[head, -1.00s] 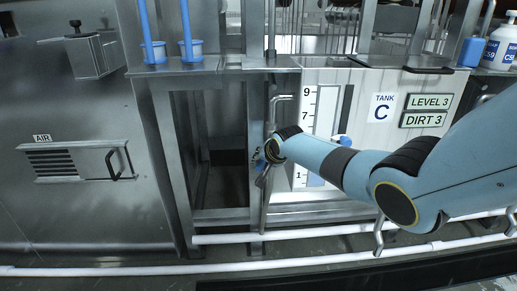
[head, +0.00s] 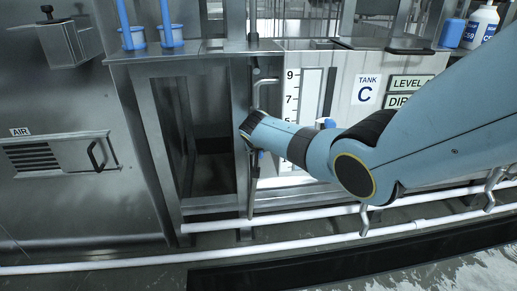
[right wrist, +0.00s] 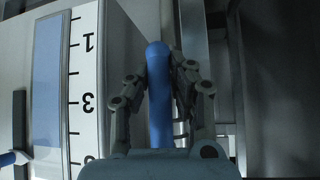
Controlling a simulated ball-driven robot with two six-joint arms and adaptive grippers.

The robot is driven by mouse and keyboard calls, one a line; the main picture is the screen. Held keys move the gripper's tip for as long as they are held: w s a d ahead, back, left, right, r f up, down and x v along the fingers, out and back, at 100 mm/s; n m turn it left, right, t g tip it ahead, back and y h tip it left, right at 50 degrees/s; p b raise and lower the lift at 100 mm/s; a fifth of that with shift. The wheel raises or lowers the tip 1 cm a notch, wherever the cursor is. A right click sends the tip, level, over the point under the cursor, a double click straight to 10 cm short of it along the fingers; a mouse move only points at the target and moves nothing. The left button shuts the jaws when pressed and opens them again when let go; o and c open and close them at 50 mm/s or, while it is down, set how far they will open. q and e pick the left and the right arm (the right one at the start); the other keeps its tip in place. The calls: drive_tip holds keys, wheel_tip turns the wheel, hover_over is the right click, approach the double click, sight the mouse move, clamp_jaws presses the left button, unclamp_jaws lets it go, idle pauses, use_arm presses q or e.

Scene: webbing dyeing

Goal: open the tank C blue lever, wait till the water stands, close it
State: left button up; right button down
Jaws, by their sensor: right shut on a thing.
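My right gripper (right wrist: 160,95) is shut on a blue lever (right wrist: 159,120), which lies lengthwise between its fingers in the right wrist view. In the head view my right gripper (head: 250,137) is at the vertical pipe left of the tank C gauge (head: 291,105), and my wrist mostly hides the lever there. The tank C label (head: 366,89) is on the pale panel. The gauge is upside down in the right wrist view, where its blue water column (right wrist: 47,85) ends between 3 and 5. My left gripper is not in view.
Another blue handle (right wrist: 10,158) shows at the lower left of the right wrist view. White pipes (head: 300,216) run low across the front. A steel frame with an open bay (head: 212,150) stands left of my gripper. A white bottle (head: 480,27) stands on the ledge.

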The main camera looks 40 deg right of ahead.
drive_tip(key=shift+w, duration=0.1)
drive_tip(key=c, duration=1.2)
unclamp_jaws()
drive_tip(key=shift+o, duration=0.2)
drive_tip(key=v, duration=1.2)
